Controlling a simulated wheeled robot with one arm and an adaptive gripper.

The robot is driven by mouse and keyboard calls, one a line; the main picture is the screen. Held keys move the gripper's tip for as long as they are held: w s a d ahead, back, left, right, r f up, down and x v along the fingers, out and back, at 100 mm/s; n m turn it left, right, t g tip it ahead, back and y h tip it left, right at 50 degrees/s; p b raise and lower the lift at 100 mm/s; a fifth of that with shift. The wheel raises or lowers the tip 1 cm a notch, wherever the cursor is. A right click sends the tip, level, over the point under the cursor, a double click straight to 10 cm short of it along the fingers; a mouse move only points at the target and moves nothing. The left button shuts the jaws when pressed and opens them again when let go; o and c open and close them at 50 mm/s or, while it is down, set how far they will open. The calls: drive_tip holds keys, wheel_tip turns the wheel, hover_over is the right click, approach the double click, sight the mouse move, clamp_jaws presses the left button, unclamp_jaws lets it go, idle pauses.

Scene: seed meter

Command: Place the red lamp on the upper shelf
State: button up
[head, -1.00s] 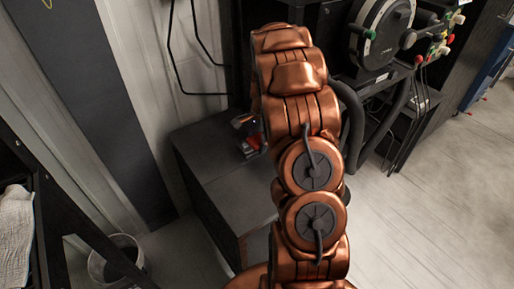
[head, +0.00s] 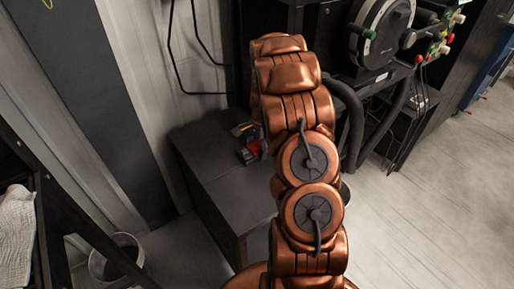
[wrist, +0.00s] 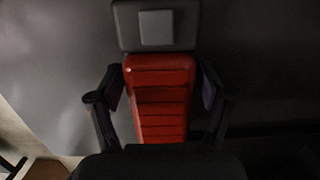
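The red lamp (wrist: 160,100) fills the middle of the wrist view. It has a ribbed red body and a grey head (wrist: 156,25) with a paler square on it. My gripper (wrist: 161,88) has one dark finger on each side of the red body. The pads appear to press against its sides, though shadow blurs the contact. In the head view, a small red part (head: 248,155) shows left of my arm, over the dark cabinet top. My arm hides the gripper and much of the lamp there. I do not make out the upper shelf.
The dark cabinet (head: 222,195) stands below the arm, by the pale wall. A machine with a round drum (head: 380,30) and hoses stands behind to the right. A bin (head: 115,262) and a black frame (head: 60,215) are at left. The floor at right is clear.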

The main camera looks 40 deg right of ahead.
drive_tip(key=shift+o, duration=0.8)
drive_tip(key=shift+r, duration=0.1)
wheel_tip(320, 180, up, 12)
drive_tip(key=d, duration=0.2)
drive_tip(key=s+a+r+n, duration=0.3)
drive_tip(key=a, duration=0.3)
drive_tip(key=s+a+r+n, duration=0.2)
drive_tip(key=s+a+r, duration=0.15)
drive_tip(key=a, duration=0.35)
drive_tip(key=s+a+n, duration=0.4)
drive_tip(key=s+a, duration=0.1)
drive_tip(key=s, duration=0.3)
drive_tip(key=s+a+n+g+h, duration=0.1)
drive_tip(key=s+a+n, duration=0.4)
drive_tip(key=s, duration=0.4)
drive_tip(key=s+a+r+n+g, duration=0.1)
drive_tip(key=s+a+n, duration=0.3)
drive_tip(key=s, duration=0.5)
drive_tip(key=shift+s+a+n+h+b, duration=0.3)
drive_tip(key=shift+a+b, duration=0.1)
drive_tip(key=shift+a, duration=0.45)
